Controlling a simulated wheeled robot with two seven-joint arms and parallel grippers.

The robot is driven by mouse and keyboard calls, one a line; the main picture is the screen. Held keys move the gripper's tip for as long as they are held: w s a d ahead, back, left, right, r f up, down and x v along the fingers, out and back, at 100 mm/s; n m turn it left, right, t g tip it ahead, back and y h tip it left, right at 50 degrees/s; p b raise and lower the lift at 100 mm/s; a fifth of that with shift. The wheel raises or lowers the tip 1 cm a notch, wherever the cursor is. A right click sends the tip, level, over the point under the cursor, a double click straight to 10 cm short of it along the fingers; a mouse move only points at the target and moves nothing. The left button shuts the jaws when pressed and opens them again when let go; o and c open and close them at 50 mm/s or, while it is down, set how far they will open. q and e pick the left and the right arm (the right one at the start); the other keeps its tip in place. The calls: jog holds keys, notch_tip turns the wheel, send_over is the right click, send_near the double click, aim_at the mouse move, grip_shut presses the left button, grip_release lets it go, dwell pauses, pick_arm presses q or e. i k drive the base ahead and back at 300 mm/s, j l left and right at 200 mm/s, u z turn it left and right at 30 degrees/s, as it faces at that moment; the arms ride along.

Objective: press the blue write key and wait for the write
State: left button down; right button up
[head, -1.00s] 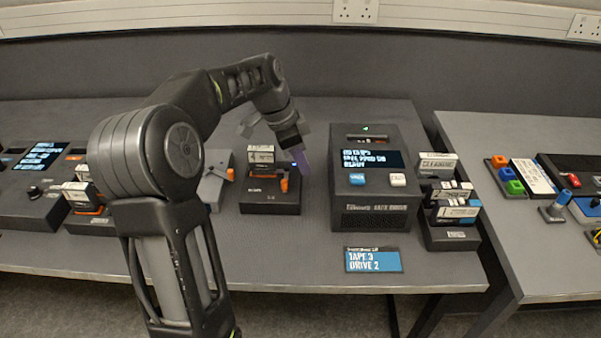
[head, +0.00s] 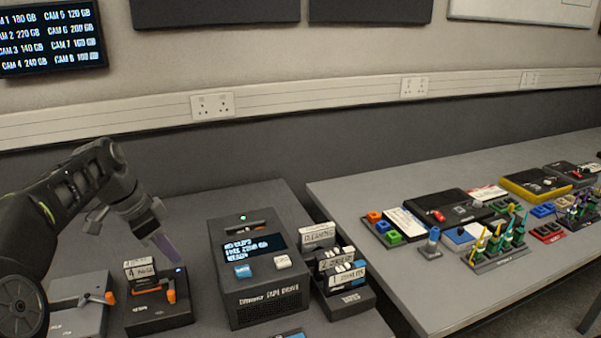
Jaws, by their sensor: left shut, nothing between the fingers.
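The tape drive (head: 262,302) is a dark box standing upright on the grey table in the head view. Its screen (head: 254,246) shows small lit text, blurred, with a figure in GB. The blue key (head: 242,271) sits below the screen on the left, beside a white key (head: 282,262). A green light is lit on top. My left gripper (head: 167,246) is shut and empty, left of the drive, above the back of a small black dock (head: 158,310) that holds a labelled cartridge (head: 140,272). It is apart from the blue key. My right gripper does not show.
A rack of labelled tapes (head: 347,300) stands right of the drive. A grey unit with an orange lever (head: 80,308) is at the lower left. Beyond a gap, a second table (head: 400,270) carries several coloured blocks and devices. A wall screen (head: 50,38) lists cameras and sizes.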

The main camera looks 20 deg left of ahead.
aim_at(242, 272)
jog(key=k+l, duration=0.35)
jog(key=l, duration=0.15)
jog(key=k+l, duration=0.4)
jog(key=l, duration=0.1)
